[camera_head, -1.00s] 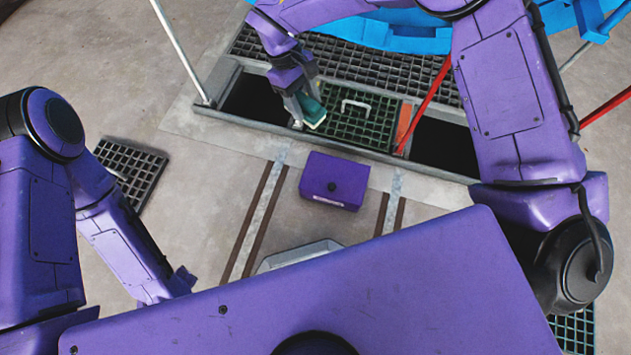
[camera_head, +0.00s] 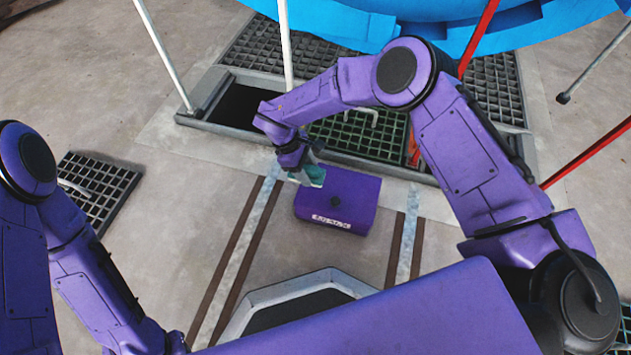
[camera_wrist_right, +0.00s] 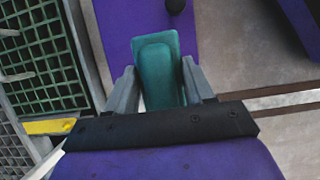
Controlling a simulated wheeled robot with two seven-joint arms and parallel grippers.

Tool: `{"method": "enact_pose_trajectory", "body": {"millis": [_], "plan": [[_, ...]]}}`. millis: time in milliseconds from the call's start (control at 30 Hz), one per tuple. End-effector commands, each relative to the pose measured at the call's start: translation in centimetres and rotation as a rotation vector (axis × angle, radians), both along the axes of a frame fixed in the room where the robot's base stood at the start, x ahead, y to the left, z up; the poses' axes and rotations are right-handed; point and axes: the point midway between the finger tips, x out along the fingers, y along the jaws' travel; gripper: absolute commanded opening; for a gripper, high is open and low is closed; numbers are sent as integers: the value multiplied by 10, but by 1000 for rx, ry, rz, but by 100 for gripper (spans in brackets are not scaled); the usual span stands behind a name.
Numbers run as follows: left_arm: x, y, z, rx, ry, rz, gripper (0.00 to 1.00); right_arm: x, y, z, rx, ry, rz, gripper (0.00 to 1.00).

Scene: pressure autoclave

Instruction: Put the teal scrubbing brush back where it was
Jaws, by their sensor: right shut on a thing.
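A floor pit (camera_head: 237,104) with a green grating (camera_head: 365,136) and a white handle lies beyond the arm. A loose dark grating (camera_head: 100,188) lies at left. White and red poles stand around the pit. A grey-rimmed opening (camera_head: 285,290) is nearer me.

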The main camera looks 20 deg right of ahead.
Motion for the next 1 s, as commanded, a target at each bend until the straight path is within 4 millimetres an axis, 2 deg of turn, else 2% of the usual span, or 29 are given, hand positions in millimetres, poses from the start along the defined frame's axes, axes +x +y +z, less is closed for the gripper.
{"method": "enact_pose_trajectory", "body": {"millis": [33, 267, 433, 833, 867, 900, 933, 1000], "plan": [[-5, 2, -8, -12, 43, -31, 43, 3, -7, -15, 1, -2, -3, 24], [-24, 5, -7, -53, 173, -119, 43, 9, -25, -33, 0, -2, -1, 24], [-11, 19, -28, -10, 103, -137, 43, 9, -25, -62, 0, -1, -2, 24], [-5, 23, -31, 6, 73, -140, 43, 9, -25, -64, 0, -2, -1, 24], [-5, 23, -30, 7, 71, -139, 43, 9, -25, -64, 0, -2, -1, 59], [-5, 23, -30, 7, 71, -139, 43, 9, -25, -64, 0, -2, -1, 72], [-5, 23, -30, 7, 71, -139, 43, 9, -25, -63, 0, -2, -1, 78], [-5, 23, -30, 7, 71, -139, 43, 9, -25, -63, 0, -2, -1, 78]]}}
